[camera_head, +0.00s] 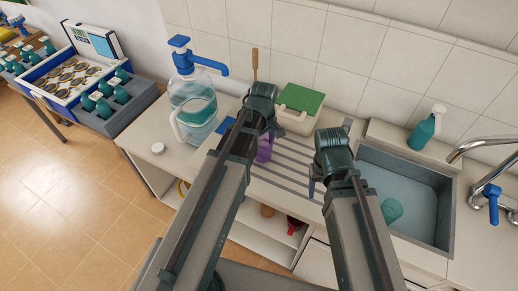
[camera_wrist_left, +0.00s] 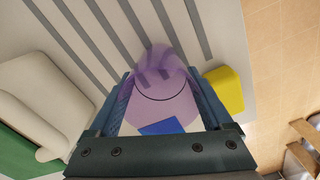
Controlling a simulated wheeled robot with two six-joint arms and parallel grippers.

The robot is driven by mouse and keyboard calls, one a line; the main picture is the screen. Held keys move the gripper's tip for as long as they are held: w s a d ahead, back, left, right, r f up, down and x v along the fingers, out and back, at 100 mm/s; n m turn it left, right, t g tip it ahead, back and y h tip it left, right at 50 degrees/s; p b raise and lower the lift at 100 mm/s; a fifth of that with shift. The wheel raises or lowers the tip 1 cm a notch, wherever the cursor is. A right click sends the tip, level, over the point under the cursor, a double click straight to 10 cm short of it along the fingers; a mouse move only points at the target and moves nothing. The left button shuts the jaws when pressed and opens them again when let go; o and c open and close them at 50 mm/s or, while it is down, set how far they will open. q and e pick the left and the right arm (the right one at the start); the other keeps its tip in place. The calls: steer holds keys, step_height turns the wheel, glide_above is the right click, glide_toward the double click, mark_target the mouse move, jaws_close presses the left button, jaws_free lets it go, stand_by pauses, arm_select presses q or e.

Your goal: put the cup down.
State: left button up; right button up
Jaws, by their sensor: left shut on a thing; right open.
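A translucent purple cup (camera_head: 264,152) is at the ribbed drainboard (camera_head: 291,170), left of the sink, partly hidden by my left arm. My left gripper (camera_head: 264,134) is shut on it. In the left wrist view the cup (camera_wrist_left: 163,82) sits between the two fingers, with the grey stripes of the board behind it. I cannot tell whether its base touches the board. My right gripper (camera_head: 316,178) is open and empty, over the board's right side near the sink.
A water jug (camera_head: 192,106) with a blue pump and a green-lidded container (camera_head: 296,110) stand behind. The sink (camera_head: 410,205) holds a teal cup (camera_head: 391,210). A yellow block (camera_wrist_left: 226,90) is close beside the purple cup in the wrist view.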

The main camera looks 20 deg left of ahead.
arm_select(q)
steer(key=shift+d+f, duration=0.15)
steer(key=shift+f, duration=0.55)
arm_select(e)
steer(key=shift+a+f, duration=0.1)
steer(key=shift+f, duration=0.6)
steer(key=shift+a+r, duration=0.1)
steer(key=shift+a, duration=0.05)
arm_select(q)
steer(key=shift+r, duration=0.1)
steer(key=shift+f+b, duration=0.25)
steer(key=shift+b, duration=0.1)
arm_select(e)
steer(key=shift+f, duration=0.25)
arm_select(q)
steer(key=o, duration=1.1)
steer(key=shift+r, duration=0.1)
arm_select(e)
steer(key=shift+r, duration=0.1)
arm_select(q)
steer(key=shift+r, duration=0.1)
arm_select(e)
steer(key=shift+r, duration=0.1)
